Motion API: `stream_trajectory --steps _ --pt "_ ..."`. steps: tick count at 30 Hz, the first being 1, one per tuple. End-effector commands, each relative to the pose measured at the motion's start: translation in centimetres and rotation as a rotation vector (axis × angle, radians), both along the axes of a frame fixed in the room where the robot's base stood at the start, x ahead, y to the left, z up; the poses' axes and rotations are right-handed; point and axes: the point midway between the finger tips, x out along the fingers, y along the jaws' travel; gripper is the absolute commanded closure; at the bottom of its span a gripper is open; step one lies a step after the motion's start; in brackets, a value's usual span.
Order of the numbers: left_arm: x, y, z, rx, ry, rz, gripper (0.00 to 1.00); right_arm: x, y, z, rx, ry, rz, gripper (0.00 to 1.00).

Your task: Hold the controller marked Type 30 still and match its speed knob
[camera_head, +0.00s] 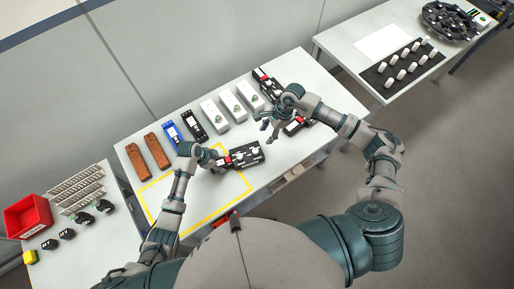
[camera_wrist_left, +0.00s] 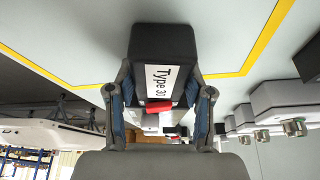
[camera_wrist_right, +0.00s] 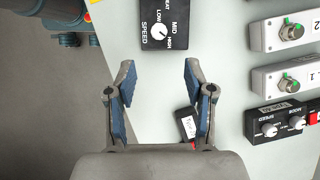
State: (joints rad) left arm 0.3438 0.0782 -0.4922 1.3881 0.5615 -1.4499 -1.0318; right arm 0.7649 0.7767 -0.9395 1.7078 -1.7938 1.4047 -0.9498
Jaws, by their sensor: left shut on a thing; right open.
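The black controller marked Type 30 (camera_wrist_left: 160,50) is between the fingers of my left gripper (camera_wrist_left: 160,108), which is shut on it. In the head view this controller (camera_head: 246,154) lies at the right part of the yellow outline, with my left gripper (camera_head: 217,161) at its left end. Its SPEED knob (camera_wrist_right: 158,32) is white, with LOW, MID and HIGH marks, at the top of the right wrist view; its exact setting is too small to tell. My right gripper (camera_wrist_right: 160,92) is open and empty, above the table and apart from the controller.
Another black controller (camera_wrist_right: 186,122) with a label lies below my right gripper. A further one (camera_wrist_right: 282,121) shows SPEED and MODE knobs. White boxes (camera_head: 232,105), a blue box (camera_head: 172,132) and brown blocks (camera_head: 151,146) line the back. A red bin (camera_head: 28,217) stands far left.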

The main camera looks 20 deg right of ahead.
Motion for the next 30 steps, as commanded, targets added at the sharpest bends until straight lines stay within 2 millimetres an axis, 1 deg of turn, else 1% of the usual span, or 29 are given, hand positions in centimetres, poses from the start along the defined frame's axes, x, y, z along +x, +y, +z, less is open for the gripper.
stream_trajectory --steps 5,12,16,21,29,30 --pt "0.0 0.0 0.0 -0.001 0.000 0.000 0.93 -0.3 1.2 -2.8 0.001 0.005 0.005 0.47" --pt "0.0 0.0 0.0 -0.001 0.000 0.000 0.93 -0.4 3.1 -7.4 0.003 0.004 0.004 0.47" --pt "0.0 0.0 0.0 -0.001 -0.001 0.000 0.93 -0.4 3.9 -9.3 0.002 0.003 0.003 0.47" --pt "0.0 -0.1 0.0 -0.001 -0.001 0.000 0.93 -0.5 4.3 -10.5 0.000 0.001 0.003 0.47" --pt "0.0 -0.1 0.0 0.000 0.000 0.000 0.93 -0.5 4.3 -10.7 0.000 0.001 0.004 0.47" --pt "0.0 -0.1 0.0 0.000 0.000 0.000 0.93 -0.5 4.3 -10.7 0.000 0.001 0.004 0.49"
